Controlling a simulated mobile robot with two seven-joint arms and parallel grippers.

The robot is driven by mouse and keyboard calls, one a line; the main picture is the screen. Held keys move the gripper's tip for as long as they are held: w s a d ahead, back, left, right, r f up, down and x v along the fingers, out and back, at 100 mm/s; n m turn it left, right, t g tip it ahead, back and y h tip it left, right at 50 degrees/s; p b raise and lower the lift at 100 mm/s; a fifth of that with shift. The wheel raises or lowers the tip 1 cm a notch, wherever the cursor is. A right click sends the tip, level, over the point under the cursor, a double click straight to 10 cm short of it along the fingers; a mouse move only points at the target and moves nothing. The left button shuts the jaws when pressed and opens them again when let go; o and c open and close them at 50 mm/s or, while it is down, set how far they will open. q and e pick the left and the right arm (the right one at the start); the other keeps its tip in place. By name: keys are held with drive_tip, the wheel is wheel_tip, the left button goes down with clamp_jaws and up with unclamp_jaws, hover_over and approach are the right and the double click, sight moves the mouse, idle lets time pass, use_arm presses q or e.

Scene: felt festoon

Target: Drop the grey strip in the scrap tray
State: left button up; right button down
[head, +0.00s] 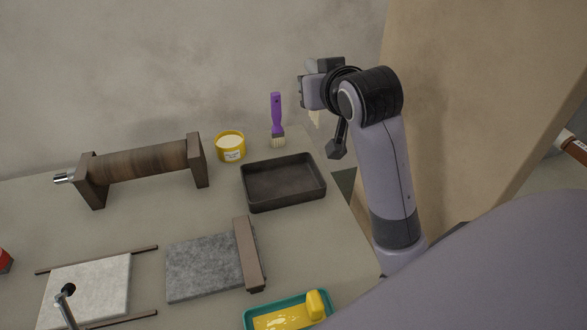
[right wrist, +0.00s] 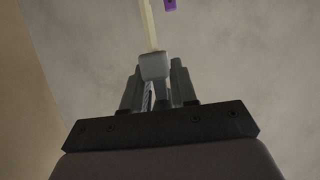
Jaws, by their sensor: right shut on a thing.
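My right gripper (head: 309,92) is raised above the far right of the table, beyond the dark scrap tray (head: 246,197). In the right wrist view, its fingers (right wrist: 157,92) are shut on a small grey block-like piece (right wrist: 155,66). A thin cream stick (right wrist: 148,25) stretches away from this piece; I cannot tell whether they are one thing. The tray looks empty. A grey felt piece (head: 203,268) lies flat on the table, with a brown bar (head: 249,253) along its right edge. I cannot clearly make out a separate grey strip. My left gripper is not in view.
A wooden roller on a stand (head: 140,165) is at the back left. A yellow tub (head: 230,147) and a purple brush (head: 276,115) stand behind the tray. A teal tray (head: 254,311) with yellow contents and a pale slab (head: 95,285) are at the front.

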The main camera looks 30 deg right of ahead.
wheel_tip(320, 180, down, 19)
drive_tip(key=shift+s+r, duration=0.1)
drive_tip(key=shift+r, duration=0.1)
drive_tip(key=shift+f, duration=0.15)
drive_tip(key=c, duration=0.9)
unclamp_jaws()
drive_tip(key=shift+r, duration=0.2)
drive_tip(key=v, duration=1.2)
